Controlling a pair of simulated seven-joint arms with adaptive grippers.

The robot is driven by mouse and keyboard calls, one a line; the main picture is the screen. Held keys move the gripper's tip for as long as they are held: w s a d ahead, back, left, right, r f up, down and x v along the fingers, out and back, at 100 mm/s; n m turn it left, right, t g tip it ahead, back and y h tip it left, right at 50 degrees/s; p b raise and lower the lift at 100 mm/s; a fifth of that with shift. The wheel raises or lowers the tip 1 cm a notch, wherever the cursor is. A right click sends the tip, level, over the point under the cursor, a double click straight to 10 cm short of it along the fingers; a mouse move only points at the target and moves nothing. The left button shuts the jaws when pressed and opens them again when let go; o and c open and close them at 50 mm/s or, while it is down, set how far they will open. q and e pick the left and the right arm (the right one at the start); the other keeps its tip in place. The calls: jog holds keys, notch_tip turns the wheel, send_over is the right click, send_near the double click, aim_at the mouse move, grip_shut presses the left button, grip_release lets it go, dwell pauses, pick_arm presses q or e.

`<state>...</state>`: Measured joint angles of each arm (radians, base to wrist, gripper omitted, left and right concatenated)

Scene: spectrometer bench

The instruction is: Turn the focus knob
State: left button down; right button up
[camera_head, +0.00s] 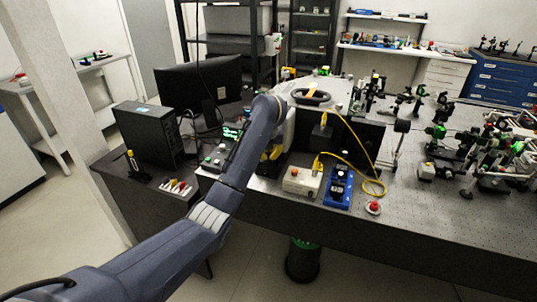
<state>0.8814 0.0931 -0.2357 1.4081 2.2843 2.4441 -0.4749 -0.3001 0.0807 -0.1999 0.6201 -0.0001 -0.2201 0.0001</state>
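My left arm reaches in from the lower left and bends over the near edge of the bench. The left gripper (271,152) is small and partly hidden by my own forearm, with yellow parts showing beside the black box (345,140). I cannot tell whether its fingers are open or shut, or whether they touch anything. I cannot single out the focus knob; it may be hidden or too small. A blue device (338,188) and a white box with a red button (302,180) stand just right of the arm. My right gripper is not in view.
The perforated bench top (440,225) is clear at the front right. Several optical mounts crowd its right side. A yellow cable (355,142) loops beside the blue device, near a red button (373,207). A black computer tower (147,135) and a monitor (198,82) stand at left.

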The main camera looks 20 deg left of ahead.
pick_arm(q)
jog(key=n, duration=0.2)
jog(key=n+y, duration=0.1)
jog(key=shift+d+f+n+g, duration=0.1)
jog(key=shift+d+n+g, duration=0.1)
jog(key=shift+n+g, duration=0.2)
jog(key=shift+n, duration=0.5)
jog(key=shift+s+a+f, duration=0.1)
